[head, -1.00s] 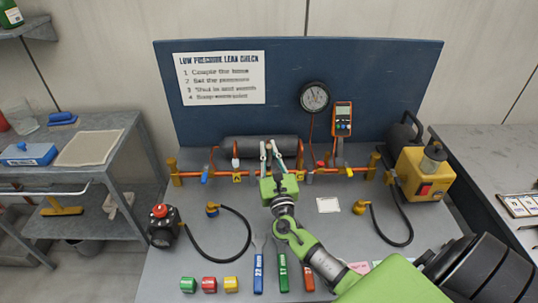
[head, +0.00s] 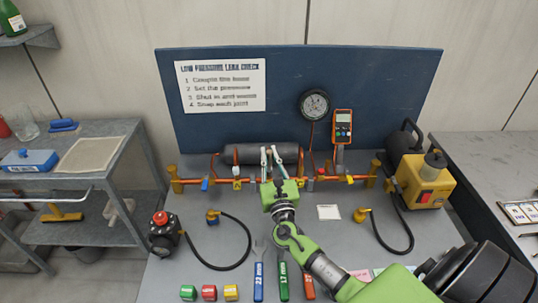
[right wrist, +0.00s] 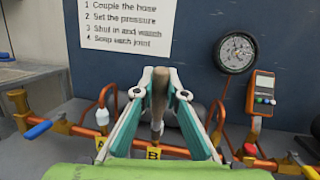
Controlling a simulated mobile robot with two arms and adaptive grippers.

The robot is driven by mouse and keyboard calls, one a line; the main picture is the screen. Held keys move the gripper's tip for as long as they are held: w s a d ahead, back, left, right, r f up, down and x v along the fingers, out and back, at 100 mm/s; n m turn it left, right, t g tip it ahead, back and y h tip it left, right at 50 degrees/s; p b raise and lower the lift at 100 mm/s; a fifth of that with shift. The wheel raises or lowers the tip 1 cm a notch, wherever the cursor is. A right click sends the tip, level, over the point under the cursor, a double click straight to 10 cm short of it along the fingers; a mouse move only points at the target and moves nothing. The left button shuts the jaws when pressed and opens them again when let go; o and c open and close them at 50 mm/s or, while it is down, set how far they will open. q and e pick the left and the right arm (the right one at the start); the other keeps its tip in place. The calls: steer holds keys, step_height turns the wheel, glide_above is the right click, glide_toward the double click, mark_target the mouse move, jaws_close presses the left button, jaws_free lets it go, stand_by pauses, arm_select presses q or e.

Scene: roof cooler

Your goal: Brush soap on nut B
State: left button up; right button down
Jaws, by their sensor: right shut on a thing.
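My right gripper (head: 273,152) is over the middle of the copper pipe run. In the right wrist view the two teal-and-white fingers (right wrist: 159,78) are shut on a brush (right wrist: 159,95) with a brownish handle. The brush points down, its lower end just above or at the pipe by the yellow B tag (right wrist: 153,153). I cannot tell whether it touches the nut. Nut B itself is mostly hidden behind the brush, the tag and the gripper. My left gripper is not in view.
A yellow A tag (head: 237,184) hangs on the pipe to the left. A dial gauge (head: 314,105) and an orange meter (head: 343,125) are at the back. Wrenches (head: 258,281), coloured blocks (head: 209,292), a black hose (head: 240,262) and a yellow pump (head: 425,180) stand around on the bench.

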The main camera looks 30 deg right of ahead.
steer(key=shift+s+a+r+p, duration=0.4)
steer(key=shift+s+r+p, duration=0.2)
steer(key=shift+r+p, duration=0.1)
steer(key=shift+s+a+r+p, duration=0.35)
steer(key=shift+s+r+p, duration=0.3)
steer(key=shift+r, duration=0.1)
steer(key=shift+s+a+r+p, duration=0.4)
steer(key=shift+s+r+p, duration=0.2)
steer(key=shift+r, duration=0.1)
